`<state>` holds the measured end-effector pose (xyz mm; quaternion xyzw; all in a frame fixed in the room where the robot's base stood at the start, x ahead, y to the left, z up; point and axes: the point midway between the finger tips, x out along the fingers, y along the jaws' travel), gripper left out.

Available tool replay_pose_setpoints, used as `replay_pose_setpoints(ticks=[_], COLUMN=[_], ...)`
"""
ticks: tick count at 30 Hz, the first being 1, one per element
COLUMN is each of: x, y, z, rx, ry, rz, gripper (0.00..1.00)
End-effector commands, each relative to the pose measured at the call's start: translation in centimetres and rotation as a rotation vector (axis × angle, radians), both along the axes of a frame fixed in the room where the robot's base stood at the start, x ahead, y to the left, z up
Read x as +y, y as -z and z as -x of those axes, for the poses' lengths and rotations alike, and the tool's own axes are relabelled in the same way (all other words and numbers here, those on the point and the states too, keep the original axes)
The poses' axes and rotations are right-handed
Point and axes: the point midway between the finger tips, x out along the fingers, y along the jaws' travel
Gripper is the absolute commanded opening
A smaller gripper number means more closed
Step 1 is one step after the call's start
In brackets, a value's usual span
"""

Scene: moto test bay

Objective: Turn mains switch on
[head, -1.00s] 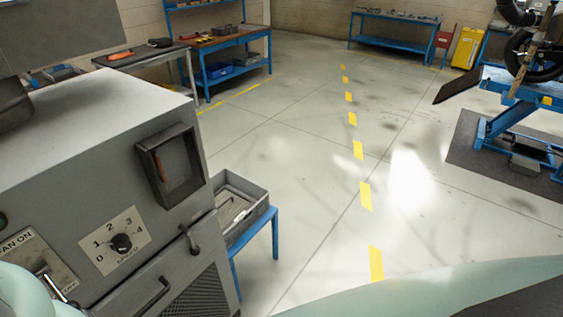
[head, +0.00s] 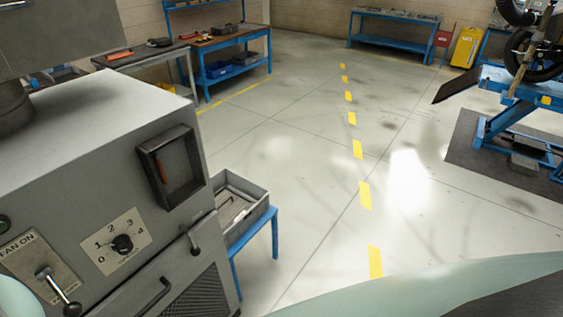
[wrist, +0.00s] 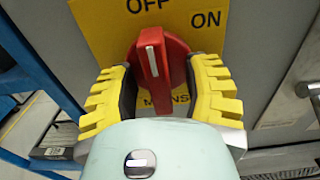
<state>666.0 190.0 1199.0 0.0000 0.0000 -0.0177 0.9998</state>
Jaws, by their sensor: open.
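The red mains switch (wrist: 160,62) fills the middle of the wrist view, on a yellow plate (wrist: 95,25) marked OFF, ON and MAINS. Its handle stands nearly upright and its white line points up toward OFF; ON is at the upper right. My gripper (wrist: 157,78) is open, with one yellow-padded finger on each side of the red handle. Gaps show beside the handle, though I cannot tell whether a finger touches the knob's rim. The mains switch and my gripper do not show in the head view.
In the head view, a grey cabinet (head: 90,130) carries a FAN ON lever (head: 55,285), a numbered dial (head: 122,243) and a holder (head: 172,167). A grey tray (head: 240,205) stands on a blue stand beside it. The floor (head: 310,200) to the right is open.

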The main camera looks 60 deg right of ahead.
Motion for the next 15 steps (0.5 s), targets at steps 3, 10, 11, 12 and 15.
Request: replay_pose_setpoints(ticks=[3,10,11,12,15], x=[0.09,0.1,0.09,0.09,0.09], y=[0.0,0.0,0.0,0.0,0.0], z=[0.05,0.06,0.05,0.05,0.05], rx=[0.0,0.0,0.0,0.0,0.0], ry=[-0.002,-0.002,-0.002,-0.002,-0.002], rz=[0.0,0.0,0.0,0.0,0.0], gripper=[0.53,0.3,0.27,0.22,0.12])
